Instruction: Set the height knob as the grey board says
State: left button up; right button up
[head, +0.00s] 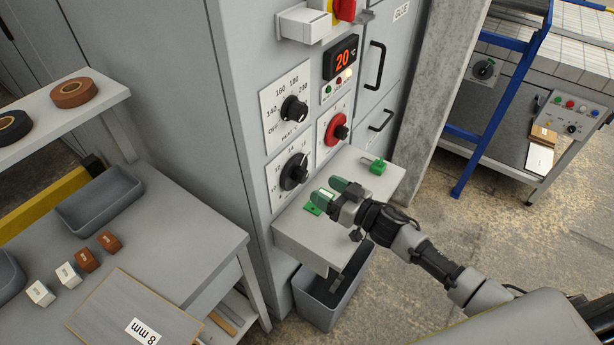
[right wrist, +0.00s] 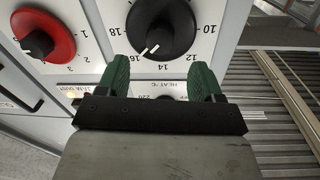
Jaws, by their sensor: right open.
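The height knob is likely the black knob (head: 294,171) with a thickness-like scale, low on the grey cabinet front. In the right wrist view this knob (right wrist: 165,22) has numbers from 10 to 18 around it, and its white mark points near 16. My right gripper (head: 329,192) is open and empty, its green fingers pointing toward the knob but apart from it. In the right wrist view the gripper (right wrist: 162,68) spans just short of the dial.
A red knob (head: 336,130) and a black heat knob (head: 294,109) are close by. A grey shelf (head: 300,235) with green parts juts out below the dials. A grey bin (head: 330,305) stands under it. Small blocks and a tray (head: 100,200) sit on the left table.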

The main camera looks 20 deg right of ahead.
aim_at(305, 178)
jog(key=x, duration=0.6)
jog(key=shift+w+a, duration=0.15)
jog(key=shift+w, duration=0.05)
jog(key=c, duration=0.9)
